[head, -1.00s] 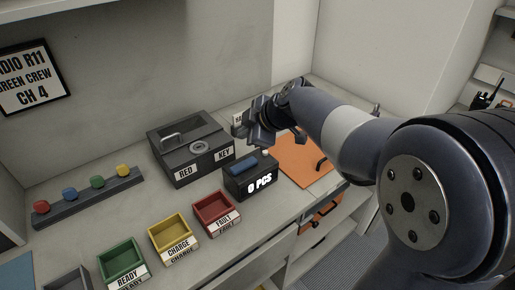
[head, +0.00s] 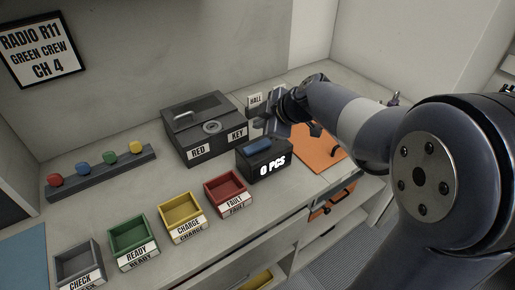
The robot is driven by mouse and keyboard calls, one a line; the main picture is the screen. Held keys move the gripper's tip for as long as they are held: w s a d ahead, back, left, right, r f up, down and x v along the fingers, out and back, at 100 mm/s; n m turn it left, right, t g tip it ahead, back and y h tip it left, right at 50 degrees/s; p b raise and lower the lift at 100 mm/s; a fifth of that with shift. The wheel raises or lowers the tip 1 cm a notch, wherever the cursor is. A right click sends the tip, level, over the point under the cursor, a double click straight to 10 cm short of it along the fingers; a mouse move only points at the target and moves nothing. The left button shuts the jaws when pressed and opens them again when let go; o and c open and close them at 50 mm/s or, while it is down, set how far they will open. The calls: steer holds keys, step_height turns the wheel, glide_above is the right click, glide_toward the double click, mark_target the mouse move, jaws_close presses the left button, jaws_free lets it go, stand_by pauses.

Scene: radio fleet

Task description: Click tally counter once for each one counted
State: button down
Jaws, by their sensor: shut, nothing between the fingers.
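The tally counter (head: 264,163) is a small black box on the counter with a blue top part and a white display reading "0 PCS". It stands right of the black box labelled "RED KEY". My gripper (head: 268,127) is above and just behind the counter's top, pointing down. Its fingers are shut with nothing in them. I cannot tell whether the fingertips touch the counter. The white knob seen earlier on the counter's top is hidden behind the gripper.
Trays labelled CHECK (head: 78,262), READY (head: 132,240), CHARGE (head: 181,217) and FAULT (head: 226,195) line the front. A rack (head: 101,173) with coloured knobs stands back left. The RED KEY box (head: 201,125) and an orange mat (head: 318,155) flank the tally counter.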

mark_target(261, 147)
step_height(261, 147, down, 3)
steer(key=shift+f+b, duration=0.1)
steer(key=shift+b, duration=0.8)
steer(key=shift+f+b, duration=0.65)
steer(key=shift+b, duration=0.4)
steer(key=shift+f+b, duration=0.2)
steer(key=shift+b, duration=0.15)
steer(key=shift+f+b, duration=0.25)
steer(key=shift+b, duration=0.3)
steer(key=shift+f+b, duration=0.45)
steer(key=shift+b, duration=0.3)
stand_by(0.9)
steer(key=shift+r, duration=0.95)
steer(key=shift+p, duration=0.3)
steer(key=shift+r+p, duration=1.1)
steer(key=shift+r, duration=1.4)
